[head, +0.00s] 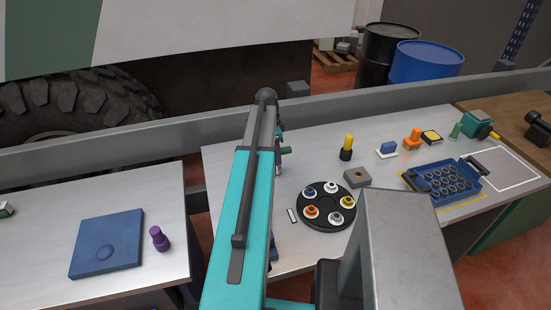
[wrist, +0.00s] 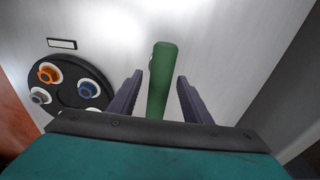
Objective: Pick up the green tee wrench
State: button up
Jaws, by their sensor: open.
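The green tee wrench shows in the wrist view as a plain green bar (wrist: 162,75), its long side running away from my gripper. My gripper (wrist: 158,88) is open, with one dark finger on each side of the bar. A gap shows between the bar and each finger, and nothing is held. The bar's near end is hidden behind my gripper's body, so its tee shape cannot be seen. In the head view my arm hides most of the gripper; a small green piece (head: 286,150) shows just right of it.
A black round tray (head: 325,222) with several coloured knobs stands right of my arm; it also shows in the wrist view (wrist: 70,99). A grey block (head: 357,178), a yellow-topped tool (head: 347,147) and a blue crate (head: 476,187) stand farther right. A metal rail (head: 340,100) runs behind the bench.

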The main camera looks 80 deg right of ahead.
grip_shut()
jog(key=shift+r, duration=0.2)
dwell(0.4)
notch_tip(320, 180, up, 8)
jog(key=b, duration=0.3)
jog(key=shift+d+r+b, duration=0.1)
jog(key=shift+b, duration=0.2)
jog(key=shift+r, duration=0.75)
